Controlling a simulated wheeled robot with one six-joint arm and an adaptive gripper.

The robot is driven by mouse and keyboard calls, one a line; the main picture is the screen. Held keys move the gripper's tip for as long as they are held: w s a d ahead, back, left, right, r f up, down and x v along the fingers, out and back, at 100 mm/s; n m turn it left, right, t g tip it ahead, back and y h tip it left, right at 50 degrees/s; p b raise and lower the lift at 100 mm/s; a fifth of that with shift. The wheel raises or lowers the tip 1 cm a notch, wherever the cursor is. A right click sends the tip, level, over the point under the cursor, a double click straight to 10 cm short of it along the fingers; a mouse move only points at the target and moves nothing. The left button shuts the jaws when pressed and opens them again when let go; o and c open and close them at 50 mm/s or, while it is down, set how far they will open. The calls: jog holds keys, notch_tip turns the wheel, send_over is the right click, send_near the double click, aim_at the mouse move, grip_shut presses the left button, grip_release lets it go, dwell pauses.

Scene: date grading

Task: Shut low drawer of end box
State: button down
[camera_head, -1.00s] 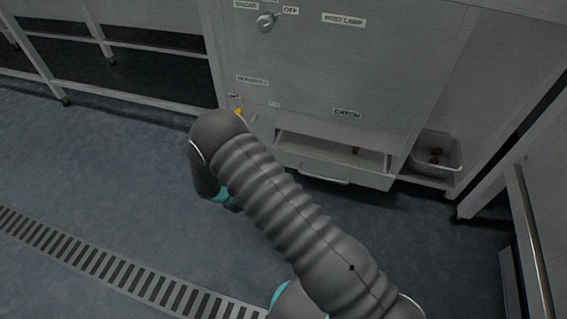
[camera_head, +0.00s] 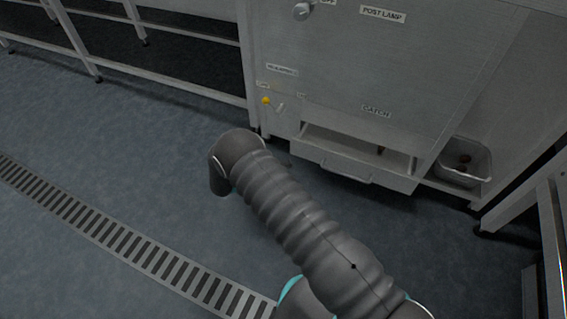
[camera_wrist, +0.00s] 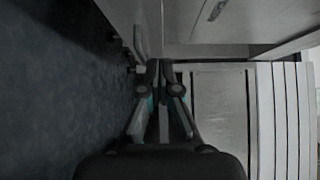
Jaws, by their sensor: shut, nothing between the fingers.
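The end box (camera_head: 420,60) is a pale grey cabinet. Its low drawer (camera_head: 396,182) is under the CATCH label and stands out from the box, with its inside partly showing. A bar handle (camera_head: 346,176) is on its front, and a small dark brown piece lies at its right. My gripper (camera_wrist: 160,68) is shut and empty in the wrist view, its tips beside pale panels. I cannot tell whether they touch anything. A panel with a handle (camera_wrist: 217,10) shows at the top there. In the head view my gripper is hidden, with my grey arm across the floor in front of the box.
A grey tub (camera_head: 480,165) with several brown pieces stands right of the drawer. A yellow knob (camera_head: 266,100) is on the box's left. Open shelving (camera_head: 190,85) is at the back left. A metal frame is at the right edge.

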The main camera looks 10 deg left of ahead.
aim_at(317, 148)
jog(key=shift+w+d, duration=3.55)
jog(key=shift+w, duration=0.05)
